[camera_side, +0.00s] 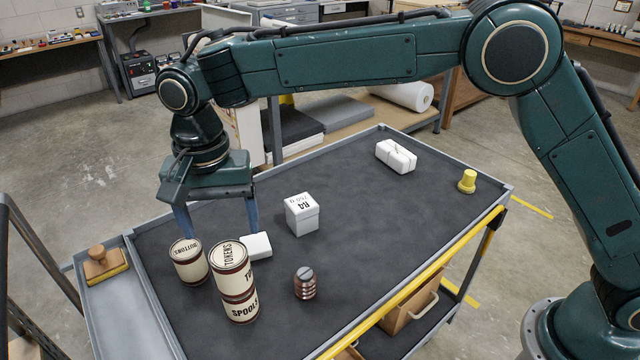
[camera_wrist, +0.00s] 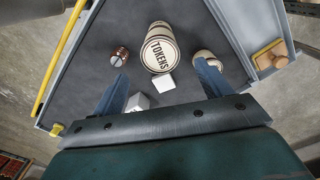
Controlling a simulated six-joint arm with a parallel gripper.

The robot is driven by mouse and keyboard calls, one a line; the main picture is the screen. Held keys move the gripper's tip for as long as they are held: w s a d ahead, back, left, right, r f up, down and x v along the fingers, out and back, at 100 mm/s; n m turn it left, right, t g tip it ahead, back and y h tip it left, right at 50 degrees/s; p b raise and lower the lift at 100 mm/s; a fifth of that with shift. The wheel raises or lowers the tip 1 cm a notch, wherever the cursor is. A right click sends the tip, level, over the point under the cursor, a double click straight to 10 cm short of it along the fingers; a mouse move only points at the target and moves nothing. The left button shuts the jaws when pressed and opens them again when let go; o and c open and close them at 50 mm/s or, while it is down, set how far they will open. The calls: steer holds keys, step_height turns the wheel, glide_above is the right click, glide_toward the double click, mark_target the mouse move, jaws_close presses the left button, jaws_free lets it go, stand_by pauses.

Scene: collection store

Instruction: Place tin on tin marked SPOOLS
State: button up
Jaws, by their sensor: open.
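The tin marked TOKENS (camera_side: 231,266) stands upright on top of the tin marked SPOOLS (camera_side: 240,306), and the two look lined up. The TOKENS tin also shows in the wrist view (camera_wrist: 161,48), with the SPOOLS tin mostly hidden below it. A tin marked BUTTONS (camera_side: 188,262) stands beside them on the left. My gripper (camera_side: 219,221) is open and empty, with its blue fingers apart, behind and above the tins. In the wrist view the fingers (camera_wrist: 166,84) stand apart from the TOKENS tin.
A wooden-handled brush (camera_side: 104,265) lies in the side tray. The right middle is clear.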

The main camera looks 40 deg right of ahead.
steer(key=s+d+r+n+t, duration=0.1)
steer(key=s+d+r, duration=0.4)
steer(key=d, duration=0.5)
steer(key=s+d+r+n+t, duration=0.1)
steer(key=s+d+r+n, duration=0.15)
steer(key=d+r, duration=0.65)
steer(key=s+d+f+n+t, duration=0.1)
steer(key=s+d+f, duration=0.1)
steer(key=s+d, duration=0.5)
steer(key=s+d+f+n+t, duration=0.1)
steer(key=s+d+f+t, duration=0.1)
steer(key=s+d, duration=0.6)
steer(key=s+f, duration=0.1)
steer(key=s, duration=0.3)
steer(key=shift+s+f+n+t, duration=0.25)
steer(key=shift+n+t, duration=0.05)
steer(key=shift+n, duration=0.05)
steer(key=shift+o, duration=0.4)
